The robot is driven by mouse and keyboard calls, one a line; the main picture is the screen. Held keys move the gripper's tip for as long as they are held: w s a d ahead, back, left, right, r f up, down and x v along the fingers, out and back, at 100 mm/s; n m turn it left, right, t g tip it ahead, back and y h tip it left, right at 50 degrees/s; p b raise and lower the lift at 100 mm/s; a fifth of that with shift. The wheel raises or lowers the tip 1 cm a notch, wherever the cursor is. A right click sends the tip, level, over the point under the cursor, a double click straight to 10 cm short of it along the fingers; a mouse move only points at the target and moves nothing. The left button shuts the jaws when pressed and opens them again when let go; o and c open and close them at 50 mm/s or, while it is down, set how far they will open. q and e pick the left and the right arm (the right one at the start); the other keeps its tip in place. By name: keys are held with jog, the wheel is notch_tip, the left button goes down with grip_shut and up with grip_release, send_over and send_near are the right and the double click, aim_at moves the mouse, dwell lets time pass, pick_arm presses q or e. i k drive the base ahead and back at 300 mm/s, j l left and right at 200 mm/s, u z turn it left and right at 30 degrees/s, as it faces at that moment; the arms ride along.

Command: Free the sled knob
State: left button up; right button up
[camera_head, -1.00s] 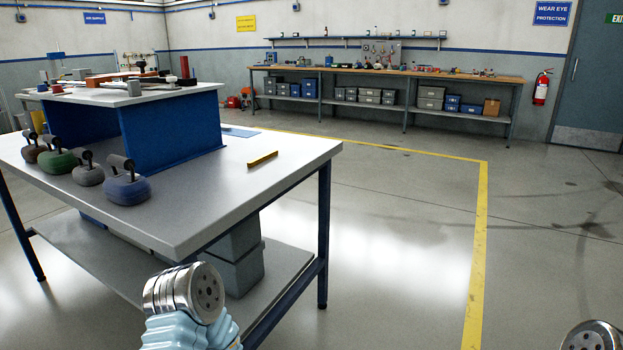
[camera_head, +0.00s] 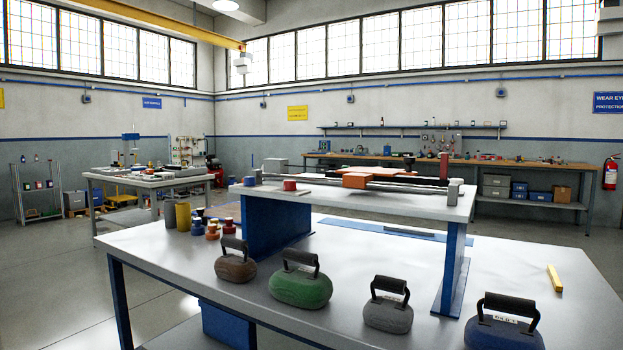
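On a raised white platform (camera_head: 420,205) with blue legs, a long grey rail runs left to right. An orange block (camera_head: 356,181) sits at the rail near its middle, with another orange piece just behind it. A small dark knob-like part (camera_head: 409,162) stands at the right of these. It may be the sled knob, but it is too small to tell what holds it. A red upright piece (camera_head: 444,166) is near the right end, and a red-topped piece (camera_head: 290,185) is at the left. Neither of my grippers is in view.
Several stone-like weights with black handles line the table's front edge, including a brown (camera_head: 235,268), a green (camera_head: 300,288), a grey (camera_head: 388,314) and a blue one (camera_head: 503,331). Small coloured pieces (camera_head: 211,231) stand at left. A yellow bar (camera_head: 554,278) lies at right.

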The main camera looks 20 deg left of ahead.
aim_at(289, 185)
jog(key=j, duration=1.5)
